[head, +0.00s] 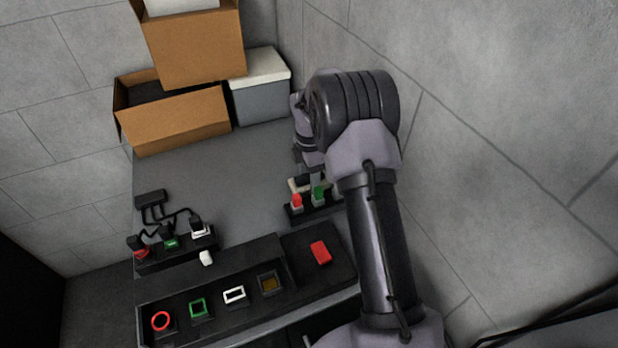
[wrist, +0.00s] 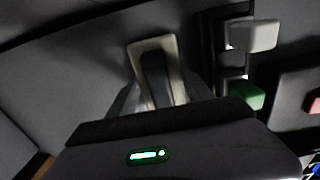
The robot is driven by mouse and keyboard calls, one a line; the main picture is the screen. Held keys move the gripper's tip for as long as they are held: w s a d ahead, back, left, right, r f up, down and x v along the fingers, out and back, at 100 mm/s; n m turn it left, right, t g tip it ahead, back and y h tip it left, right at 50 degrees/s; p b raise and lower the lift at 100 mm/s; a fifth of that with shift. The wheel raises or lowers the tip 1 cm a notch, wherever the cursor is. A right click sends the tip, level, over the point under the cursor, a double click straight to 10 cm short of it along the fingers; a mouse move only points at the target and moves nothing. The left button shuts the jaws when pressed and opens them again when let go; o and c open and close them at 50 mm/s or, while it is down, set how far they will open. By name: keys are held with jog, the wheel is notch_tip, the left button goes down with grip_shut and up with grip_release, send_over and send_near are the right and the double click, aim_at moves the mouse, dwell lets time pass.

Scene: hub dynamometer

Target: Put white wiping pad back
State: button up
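An off-white pad with a dark raised grip, which looks like the white wiping pad, shows in the wrist view (wrist: 170,45) right in front of my gripper. In the head view the pad (head: 294,186) lies just behind the small dark rack, low by the tabletop. My gripper (head: 314,172) points down beside it, partly hidden by my arm. In the wrist view my grey fingers (wrist: 160,97) show on both sides of the pad's near end, in line with it. I cannot tell whether they press on it.
The dark rack (head: 310,212) holds red (head: 297,201) and green (head: 319,193) pieces. The wrist view also shows a white block (wrist: 253,36) there. A red block (head: 320,252), a dark panel with coloured sockets and cabled plugs stand nearer. Boxes (head: 180,115) fill the back; the mid-table is clear.

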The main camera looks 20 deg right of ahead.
jog(key=o, duration=0.4)
jog(key=shift+o, duration=0.2)
jog(key=shift+r, duration=0.1)
notch_tip(320, 180, up, 12)
jog(key=p, duration=0.3)
jog(key=shift+p, duration=0.4)
